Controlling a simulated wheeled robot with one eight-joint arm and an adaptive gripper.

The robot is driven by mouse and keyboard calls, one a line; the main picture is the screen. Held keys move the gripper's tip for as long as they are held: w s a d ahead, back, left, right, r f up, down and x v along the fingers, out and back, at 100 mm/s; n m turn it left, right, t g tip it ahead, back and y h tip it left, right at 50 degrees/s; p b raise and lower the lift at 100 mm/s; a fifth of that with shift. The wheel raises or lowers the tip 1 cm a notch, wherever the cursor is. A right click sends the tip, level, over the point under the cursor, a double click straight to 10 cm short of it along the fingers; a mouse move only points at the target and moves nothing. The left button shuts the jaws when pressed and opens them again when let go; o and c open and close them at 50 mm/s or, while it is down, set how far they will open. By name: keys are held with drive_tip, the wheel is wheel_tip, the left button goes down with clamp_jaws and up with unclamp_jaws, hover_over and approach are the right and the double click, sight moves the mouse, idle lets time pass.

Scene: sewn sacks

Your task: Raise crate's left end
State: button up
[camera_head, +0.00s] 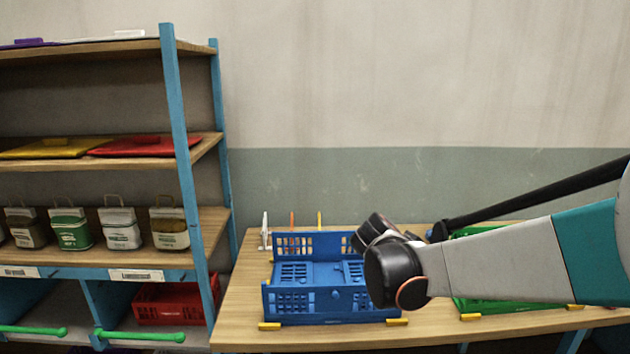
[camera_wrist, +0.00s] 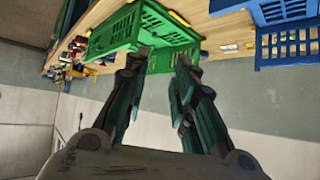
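A blue crate (camera_head: 315,275) with slotted walls stands on the wooden table, left of my arm. My arm covers its right end in the head view; its left end is uncovered. The blue crate also shows at the top right of the wrist view (camera_wrist: 290,45). A green crate (camera_head: 505,304) stands farther right, mostly behind my arm. The green crate (camera_wrist: 120,32) also lies beyond my fingertips in the wrist view. My gripper (camera_wrist: 163,57) is open, its two fingers apart with nothing visible between them. The fingertips are hidden in the head view.
The table (camera_head: 240,310) has yellow blocks (camera_head: 269,326) by the crates' front corners. Thin upright white, orange and yellow pieces (camera_head: 291,221) stand behind the blue crate. A shelf (camera_head: 190,200) with small sacks (camera_head: 70,228) and a red crate (camera_head: 170,303) is at left.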

drive_tip(key=s+a+f+n+y+b, duration=0.1)
drive_tip(key=s+f+n+y+b, duration=0.1)
drive_tip(key=s, duration=0.7)
drive_tip(key=s+a+f+n+y+b, duration=0.2)
drive_tip(key=s+n, duration=0.3)
drive_tip(key=s, duration=0.5)
drive_tip(key=s+a+f+n+y+b, duration=0.2)
drive_tip(key=s+f+n+y, duration=0.1)
drive_tip(key=s, duration=0.6)
drive_tip(key=shift+s+a+n+t+y, duration=0.2)
drive_tip(key=shift+n+t+y, duration=0.1)
drive_tip(key=shift+y, duration=0.2)
drive_tip(key=shift+w, duration=0.1)
